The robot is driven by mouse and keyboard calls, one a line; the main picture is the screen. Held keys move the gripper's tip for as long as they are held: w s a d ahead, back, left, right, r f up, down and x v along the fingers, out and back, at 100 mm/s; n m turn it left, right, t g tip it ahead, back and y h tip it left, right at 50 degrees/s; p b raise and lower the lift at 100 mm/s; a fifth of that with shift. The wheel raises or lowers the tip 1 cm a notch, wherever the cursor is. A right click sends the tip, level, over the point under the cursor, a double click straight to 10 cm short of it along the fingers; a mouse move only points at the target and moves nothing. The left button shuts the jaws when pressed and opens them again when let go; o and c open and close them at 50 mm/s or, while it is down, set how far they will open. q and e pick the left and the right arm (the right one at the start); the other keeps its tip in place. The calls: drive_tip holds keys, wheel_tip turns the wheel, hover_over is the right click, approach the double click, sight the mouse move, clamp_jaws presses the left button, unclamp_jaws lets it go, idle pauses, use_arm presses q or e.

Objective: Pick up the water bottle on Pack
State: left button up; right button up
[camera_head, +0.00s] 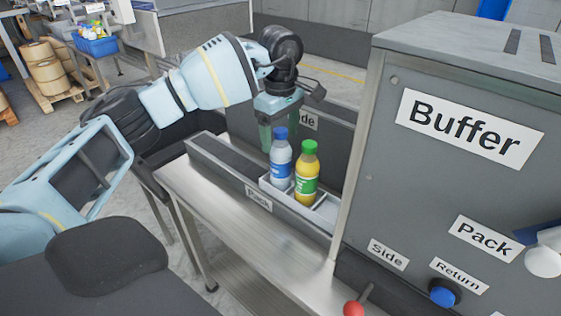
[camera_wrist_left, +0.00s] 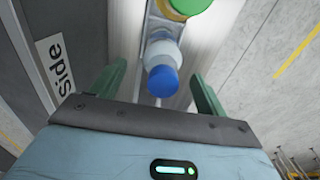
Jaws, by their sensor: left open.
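The water bottle (camera_head: 281,160), clear with a blue cap and blue label, stands upright in the light tray (camera_head: 326,213) on the Pack lane. A yellow juice bottle (camera_head: 306,175) with a green cap and green label stands close to its right. My left gripper (camera_head: 277,122) is open just above and behind the water bottle, its fingers pointing down. In the left wrist view, the blue cap of the water bottle (camera_wrist_left: 163,80) shows between the two spread fingers of the gripper (camera_wrist_left: 156,92); contact cannot be told. My right gripper is not in view.
The grey machine housing (camera_head: 455,130) labelled Buffer stands to the right. Below its labels are a blue button (camera_head: 444,293) and a red knob (camera_head: 353,309). The Pack lane's dark wall (camera_head: 217,172) runs left of the tray. The metal ledge (camera_head: 215,205) in front is clear.

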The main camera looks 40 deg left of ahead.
sight(281, 144)
use_arm(q)
drive_tip(key=shift+s+d+f, duration=0.15)
drive_tip(key=shift+f, duration=2)
drive_tip(key=c, duration=1.2)
drive_tip(key=shift+c, duration=0.2)
drive_tip(key=shift+r, duration=0.15)
drive_tip(key=shift+r, duration=0.5)
wheel_tip(281, 144, up, 2)
drive_tip(key=shift+r, duration=0.15)
drive_tip(key=s+d, duration=0.3)
drive_tip(key=s, duration=0.4)
drive_tip(key=s+d+r, duration=0.1)
drive_tip(key=s+d, duration=0.3)
drive_tip(key=s, duration=0.3)
drive_tip(key=shift+s+r+b, duration=0.15)
drive_tip(key=shift+r+b, duration=0.05)
drive_tip(key=shift+b, duration=0.15)
